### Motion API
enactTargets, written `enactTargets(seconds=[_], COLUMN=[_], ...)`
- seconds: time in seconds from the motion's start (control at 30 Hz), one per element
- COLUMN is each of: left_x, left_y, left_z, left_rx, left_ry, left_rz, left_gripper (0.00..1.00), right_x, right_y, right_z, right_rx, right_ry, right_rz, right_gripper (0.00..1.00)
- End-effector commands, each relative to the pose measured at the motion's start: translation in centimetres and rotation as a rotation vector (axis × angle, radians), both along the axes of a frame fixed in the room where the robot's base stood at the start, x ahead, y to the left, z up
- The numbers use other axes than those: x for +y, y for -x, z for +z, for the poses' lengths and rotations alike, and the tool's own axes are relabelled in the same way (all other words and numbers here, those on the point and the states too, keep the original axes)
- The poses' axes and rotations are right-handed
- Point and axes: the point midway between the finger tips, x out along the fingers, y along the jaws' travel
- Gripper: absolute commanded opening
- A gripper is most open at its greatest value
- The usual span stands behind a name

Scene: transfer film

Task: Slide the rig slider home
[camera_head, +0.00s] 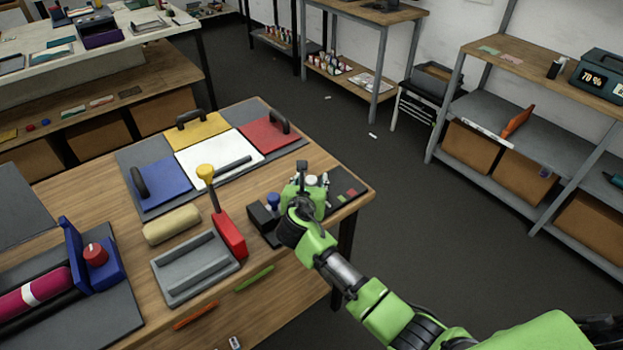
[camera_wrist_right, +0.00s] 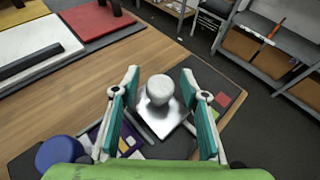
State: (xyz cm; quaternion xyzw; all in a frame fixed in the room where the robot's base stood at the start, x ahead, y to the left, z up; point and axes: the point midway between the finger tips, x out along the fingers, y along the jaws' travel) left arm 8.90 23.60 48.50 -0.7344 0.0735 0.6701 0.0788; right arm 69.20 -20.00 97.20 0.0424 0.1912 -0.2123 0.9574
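The rig is a dark base (camera_head: 340,198) at the table's right corner, with a small green and a small red square on it. In the right wrist view, its slider appears to be a shiny silver plate (camera_wrist_right: 153,121) with a pale round knob (camera_wrist_right: 159,89) on top. My right gripper (camera_wrist_right: 160,100) is open, with a teal-padded finger on each side of the knob and a gap at both sides. In the head view, my right gripper (camera_head: 312,180) is over the rig and hides much of it. My left gripper is not in view.
A blue knob (camera_wrist_right: 58,153) stands beside the rig. A red block with a yellow-topped lever (camera_head: 205,172), a grey tray (camera_head: 195,268) and coloured panels (camera_head: 270,133) share the table. A shelf (camera_head: 475,112) stands at the right across open floor.

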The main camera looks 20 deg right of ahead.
Motion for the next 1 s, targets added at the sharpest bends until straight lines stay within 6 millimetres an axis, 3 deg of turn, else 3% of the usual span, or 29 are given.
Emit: enactTargets(seconds=[0.33,0.7,1.0], left_x=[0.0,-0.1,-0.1], left_y=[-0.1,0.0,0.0], left_z=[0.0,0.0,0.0], left_rx=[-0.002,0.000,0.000], left_ry=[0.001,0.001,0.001], left_rz=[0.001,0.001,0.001], left_gripper=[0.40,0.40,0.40], right_x=[0.5,3.5,4.7], right_y=[1.1,7.3,9.9], right_z=[0.5,3.3,4.5], right_rx=[-0.002,-0.001,0.000], right_ry=[0.000,-0.002,0.000], right_rz=[0.001,0.001,0.000], right_gripper=[0.41,0.41,0.41])
